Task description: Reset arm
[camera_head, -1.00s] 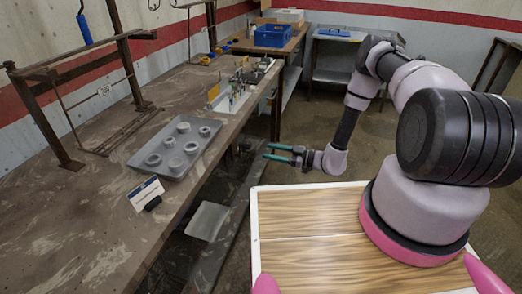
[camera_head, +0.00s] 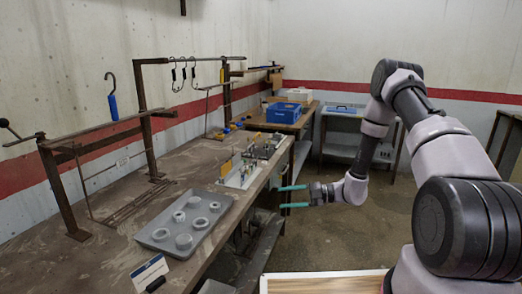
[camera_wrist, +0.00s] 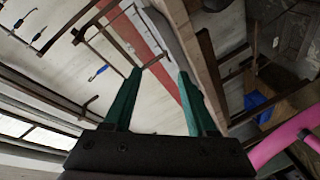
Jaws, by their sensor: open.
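My gripper (camera_head: 292,197) is at the right of the workbench (camera_head: 215,249) in the head view, beyond its edge and over the floor. Its two green fingers are apart, with nothing between them. In the wrist view the open fingers (camera_wrist: 160,85) point toward the wall and its red stripe. My arm is bent, with the elbow raised and the forearm hanging down to the gripper.
A grey tray (camera_head: 165,246) with several ring-shaped parts lies on the bench. A metal rack frame (camera_head: 150,115) stands behind it, near a blue-handled hook (camera_head: 113,107). A blue crate (camera_head: 283,112) sits on a far table. The floor (camera_head: 350,225) right of the bench is clear.

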